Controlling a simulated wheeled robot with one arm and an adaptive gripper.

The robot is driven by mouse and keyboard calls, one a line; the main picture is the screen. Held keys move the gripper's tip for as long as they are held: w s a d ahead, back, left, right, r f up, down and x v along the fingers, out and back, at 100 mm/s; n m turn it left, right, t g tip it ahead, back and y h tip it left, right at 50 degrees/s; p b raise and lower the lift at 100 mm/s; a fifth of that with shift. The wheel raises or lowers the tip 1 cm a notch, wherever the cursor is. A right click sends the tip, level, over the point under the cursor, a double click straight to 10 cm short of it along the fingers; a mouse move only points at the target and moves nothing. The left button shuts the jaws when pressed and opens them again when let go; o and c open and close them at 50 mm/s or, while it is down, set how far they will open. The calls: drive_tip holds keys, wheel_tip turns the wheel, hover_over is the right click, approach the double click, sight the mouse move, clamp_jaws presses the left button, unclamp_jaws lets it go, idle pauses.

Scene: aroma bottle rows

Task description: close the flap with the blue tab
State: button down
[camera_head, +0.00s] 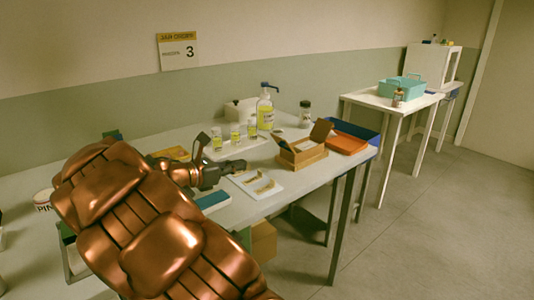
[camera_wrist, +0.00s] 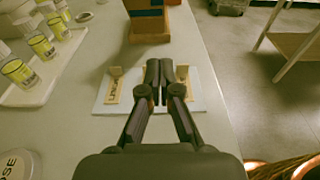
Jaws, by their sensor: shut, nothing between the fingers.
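An open wooden box (camera_head: 302,158) stands near the right end of the table with a dark flap raised at its right (camera_head: 322,130) and another at its left (camera_head: 281,142). Part of a brown box also shows at the top of the wrist view (camera_wrist: 150,30), with a dark blue patch (camera_wrist: 145,6) on it. I cannot tell whether this patch is the blue tab; no tab is clear in the head view. My gripper (camera_wrist: 161,78) is shut and empty over a white board (camera_wrist: 103,104), short of the box. It also shows in the head view (camera_head: 240,166).
The white board bears tan pieces (camera_wrist: 114,90). Yellow-labelled jars (camera_wrist: 40,46) stand on a white tray at the left. A pump bottle (camera_head: 265,110) stands behind. An orange tray (camera_head: 345,143) and blue bin (camera_head: 357,129) lie beyond the box.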

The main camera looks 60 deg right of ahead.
approach(287, 147)
drive_tip(key=f, duration=0.3)
drive_tip(key=shift+s+d+b, duration=0.15)
drive_tip(key=shift+s+b, duration=0.15)
drive_tip(key=shift+b, duration=0.1)
drive_tip(key=shift+s+d+r, duration=0.3)
drive_tip(key=shift+d+r, duration=0.35)
drive_tip(key=shift+d, duration=0.3)
drive_tip(key=shift+s+d+r, duration=0.1)
drive_tip(key=shift+d+r, duration=0.45)
drive_tip(key=shift+d, duration=0.15)
drive_tip(key=shift+r+p, duration=0.15)
drive_tip(key=shift+p, duration=0.3)
drive_tip(key=shift+d+r+p, duration=0.1)
drive_tip(key=shift+r+p, duration=0.05)
drive_tip(key=shift+p, duration=0.25)
drive_tip(key=shift+y, duration=0.3)
